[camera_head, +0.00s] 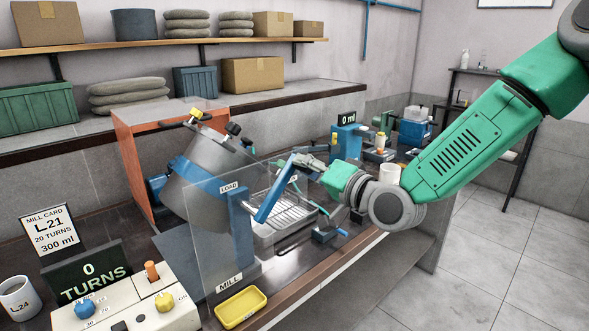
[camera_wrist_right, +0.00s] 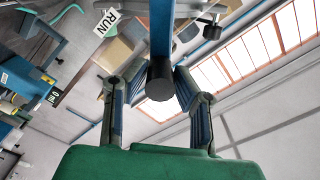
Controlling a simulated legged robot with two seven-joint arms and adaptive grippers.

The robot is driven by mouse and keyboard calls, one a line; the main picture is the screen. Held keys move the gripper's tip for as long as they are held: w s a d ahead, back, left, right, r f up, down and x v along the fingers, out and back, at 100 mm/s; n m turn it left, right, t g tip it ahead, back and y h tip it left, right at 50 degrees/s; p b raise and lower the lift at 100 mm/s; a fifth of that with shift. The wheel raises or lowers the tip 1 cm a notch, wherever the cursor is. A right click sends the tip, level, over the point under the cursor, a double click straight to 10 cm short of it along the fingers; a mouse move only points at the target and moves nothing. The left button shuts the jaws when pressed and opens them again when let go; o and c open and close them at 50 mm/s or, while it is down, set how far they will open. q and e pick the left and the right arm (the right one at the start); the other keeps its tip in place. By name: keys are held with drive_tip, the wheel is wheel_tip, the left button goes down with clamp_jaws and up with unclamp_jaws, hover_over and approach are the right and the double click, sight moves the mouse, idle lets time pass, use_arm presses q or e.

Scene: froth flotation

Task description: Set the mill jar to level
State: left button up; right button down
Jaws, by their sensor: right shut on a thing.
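The mill jar (camera_head: 205,180) is a large grey drum with a blue band, left of centre in the head view. It is tilted, its capped end up, beside the LOAD label (camera_head: 228,187). A blue lever (camera_head: 268,203) rises from the mill's front side towards my right gripper (camera_head: 303,163). In the right wrist view, the blue bar (camera_wrist_right: 161,30) ends in a dark round grip (camera_wrist_right: 161,82) between the fingers of my right gripper (camera_wrist_right: 160,88), which is shut on it. My left gripper is not in view.
A clear guard (camera_head: 212,255) stands before the jar. A yellow tray (camera_head: 241,307) and control box (camera_head: 125,309) are in front; the counter (camera_head: 88,268) reads 0 TURNS. A metal rack tray (camera_head: 285,222) lies behind the lever. A RUN label (camera_wrist_right: 108,22) shows in the wrist view.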

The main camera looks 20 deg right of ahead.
drive_tip(key=w+d+f+m+b, duration=0.1)
drive_tip(key=d+f+m+b, duration=0.3)
drive_tip(key=f+m+b, duration=0.5)
drive_tip(key=shift+w+f+b, duration=0.3)
drive_tip(key=shift+f+b, duration=0.25)
drive_tip(key=shift+b, duration=0.1)
drive_tip(key=shift+m, duration=0.3)
drive_tip(key=c, duration=1.3)
unclamp_jaws()
drive_tip(key=shift+w, duration=0.15)
drive_tip(key=v, duration=1.2)
drive_tip(key=shift+f, duration=0.1)
